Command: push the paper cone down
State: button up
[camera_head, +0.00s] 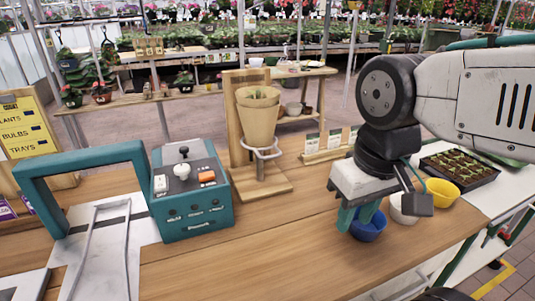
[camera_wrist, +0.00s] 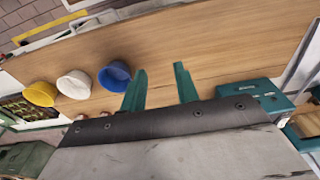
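The tan paper cone (camera_head: 258,125) stands upright in a wooden stand (camera_head: 238,150) on the table, in the middle of the head view. A little green shows at its open top, and a metal ring (camera_head: 266,152) surrounds its lower part. My gripper (camera_head: 357,217) is to the right of the cone and nearer the camera, well apart from it, pointing down in front of a blue pot (camera_head: 368,228). In the wrist view my gripper (camera_wrist: 160,70) has its two teal fingers spread, with only bare tabletop seen between them. The cone cannot be made out in the wrist view.
A teal control box (camera_head: 192,190) and a teal frame (camera_head: 85,157) stand left of the stand. White (camera_wrist: 74,84) and yellow (camera_wrist: 40,93) pots line up beside the blue one. A seedling tray (camera_head: 458,168) is at right. Wooden tabletop (camera_head: 270,240) in front is clear.

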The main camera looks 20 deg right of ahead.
jog(key=m, duration=1.8)
send_near(271, 157)
jog(key=shift+t, duration=0.4)
jog(key=f, duration=0.5)
jog(key=w+f, duration=0.1)
jog(key=f, duration=0.1)
jog(key=shift+f, duration=0.15)
grip_shut()
